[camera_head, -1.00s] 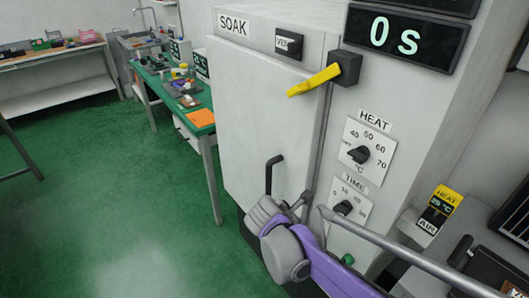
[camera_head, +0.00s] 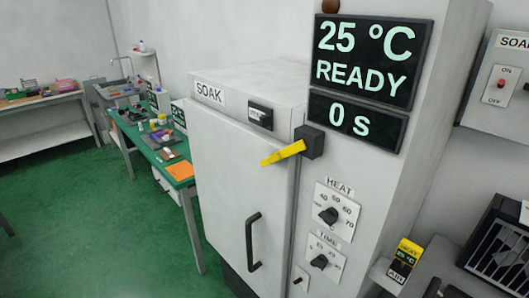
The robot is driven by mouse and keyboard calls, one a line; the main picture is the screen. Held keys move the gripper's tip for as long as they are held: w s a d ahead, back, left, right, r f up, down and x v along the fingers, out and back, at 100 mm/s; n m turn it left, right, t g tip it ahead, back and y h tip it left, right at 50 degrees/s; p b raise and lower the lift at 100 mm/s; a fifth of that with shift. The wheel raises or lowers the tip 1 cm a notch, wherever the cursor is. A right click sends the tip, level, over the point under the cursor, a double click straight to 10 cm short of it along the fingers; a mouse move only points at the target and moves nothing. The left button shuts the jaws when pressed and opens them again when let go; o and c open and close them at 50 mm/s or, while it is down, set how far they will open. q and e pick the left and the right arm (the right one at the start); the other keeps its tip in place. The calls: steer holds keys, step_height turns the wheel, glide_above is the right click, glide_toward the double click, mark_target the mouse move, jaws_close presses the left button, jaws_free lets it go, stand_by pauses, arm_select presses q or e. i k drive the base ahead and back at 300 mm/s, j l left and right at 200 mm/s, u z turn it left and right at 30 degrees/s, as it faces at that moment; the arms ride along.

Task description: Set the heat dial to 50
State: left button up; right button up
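The heat dial (camera_head: 328,215) is a black knob on a white plate marked HEAT, on the front of the grey SOAK cabinet's right-hand panel. Its scale shows 40, 50, 60 and 70. The knob's exact setting is too small to tell. Neither of my grippers shows in the head view, and nothing is touching the dial. The display (camera_head: 370,62) above reads 25 °C READY, and the lower display (camera_head: 352,121) reads 0 s.
A TIME dial (camera_head: 320,262) sits just below the heat dial. A yellow lever (camera_head: 284,153) sticks out left above them, over the cabinet door with its black handle (camera_head: 252,242). A small HEAT/AIR unit (camera_head: 405,262) stands to the right. Green floor is open at left.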

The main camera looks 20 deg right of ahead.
mark_target(330, 216)
steer(key=z, duration=1.55)
